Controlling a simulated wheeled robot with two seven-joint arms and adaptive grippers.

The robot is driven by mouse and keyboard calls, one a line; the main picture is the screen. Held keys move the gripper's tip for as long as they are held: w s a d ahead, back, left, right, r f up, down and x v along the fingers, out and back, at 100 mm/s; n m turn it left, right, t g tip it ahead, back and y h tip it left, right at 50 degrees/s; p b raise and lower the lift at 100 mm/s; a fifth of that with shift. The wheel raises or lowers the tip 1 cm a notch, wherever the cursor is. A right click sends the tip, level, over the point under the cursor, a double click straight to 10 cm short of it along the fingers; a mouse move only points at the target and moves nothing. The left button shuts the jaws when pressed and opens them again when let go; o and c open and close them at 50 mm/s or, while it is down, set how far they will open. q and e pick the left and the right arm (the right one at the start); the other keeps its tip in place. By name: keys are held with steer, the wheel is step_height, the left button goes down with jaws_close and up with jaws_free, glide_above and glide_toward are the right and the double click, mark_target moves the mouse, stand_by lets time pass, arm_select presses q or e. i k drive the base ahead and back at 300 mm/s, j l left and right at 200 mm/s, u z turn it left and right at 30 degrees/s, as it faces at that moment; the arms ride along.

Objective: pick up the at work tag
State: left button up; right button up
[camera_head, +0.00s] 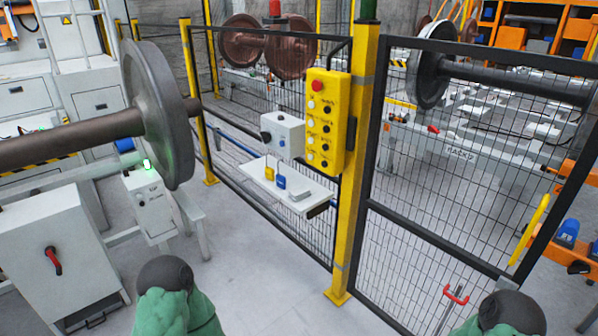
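A small white shelf (262,187) is fixed to the mesh fence below a yellow button box. On it stand a small yellow piece (269,173) and, just right of it, a small blue piece (280,182). They look like tags or padlocks. Any lettering is too small to read, so I cannot tell which is the at work tag. A flat grey block (300,195) lies at the shelf's right part. Green and dark parts of my two arms show at the bottom edge, well apart from the shelf. Neither gripper is in view.
The yellow button box (327,120) sits on a yellow post (358,170), with a white knob box (283,134) beside it. A wheelset (160,115) and white cabinet (60,250) stand left. Floor (260,270) before the shelf is clear.

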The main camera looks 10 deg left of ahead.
mark_target(270, 173)
steer(key=i+j+z, duration=0.15)
steer(key=j, duration=0.2)
steer(key=i+j+z, duration=0.15)
steer(key=j, duration=0.2)
steer(key=i+j+z, duration=0.15)
steer(key=j, duration=0.2)
steer(key=i+j+z, duration=0.15)
steer(key=j, duration=0.25)
steer(key=j+z, duration=0.15)
steer(key=j, duration=0.25)
